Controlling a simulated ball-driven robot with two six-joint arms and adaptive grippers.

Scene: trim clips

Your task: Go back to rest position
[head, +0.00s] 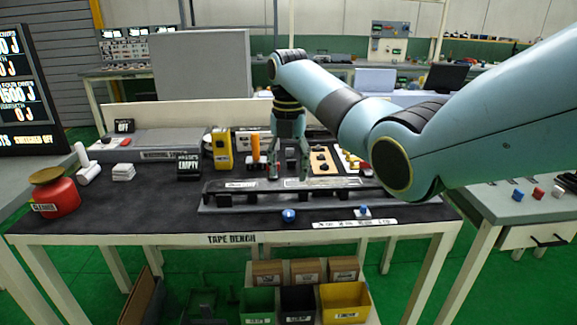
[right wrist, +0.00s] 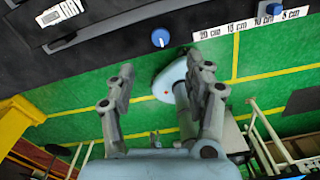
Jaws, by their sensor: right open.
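My right gripper (head: 288,176) hangs from my right arm over the middle of the tape bench (head: 130,205), fingers pointing down just behind a long black rail fixture (head: 300,192). Its two fingers are apart with nothing between them. In the right wrist view the spread fingers of the gripper (right wrist: 160,72) are also empty. My left gripper is not in view.
A yellow device (head: 222,149) and an orange-topped item (head: 256,150) stand left of the gripper. A blue knob (head: 289,214) is on the front edge. A red container (head: 56,193) stands at far left. The bench's left front is clear.

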